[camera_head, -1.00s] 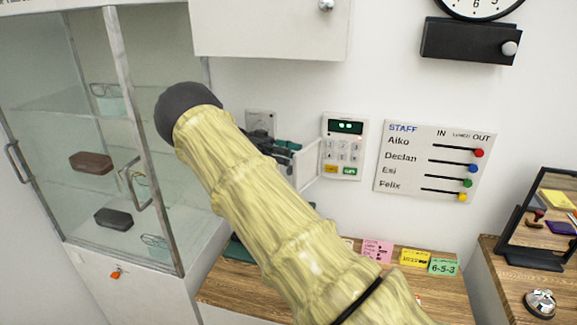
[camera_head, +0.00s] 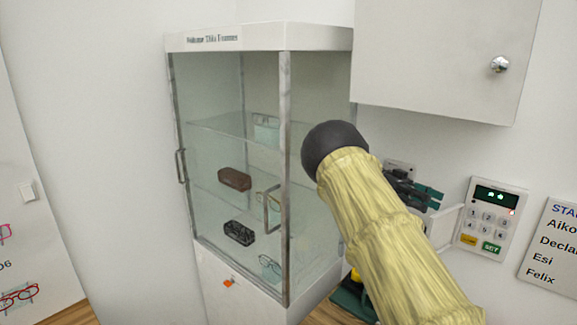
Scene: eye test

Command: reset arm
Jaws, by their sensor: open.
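My arm, in a yellowish ribbed sleeve with a dark round joint, reaches up from the lower right. My gripper (camera_head: 424,196) shows just beyond the arm, right of the dark joint. It is dark with teal fingertips, and part of it is hidden behind the sleeve. Its fingers are apart and I see nothing between them. It is in front of the white wall, left of the keypad (camera_head: 490,217).
A glass display cabinet (camera_head: 286,170) with eyeglasses and cases stands left of my arm. A white wall cupboard (camera_head: 440,60) hangs above my gripper. A staff board (camera_head: 552,245) is at the right edge. An eyeglass poster (camera_head: 30,230) is at far left.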

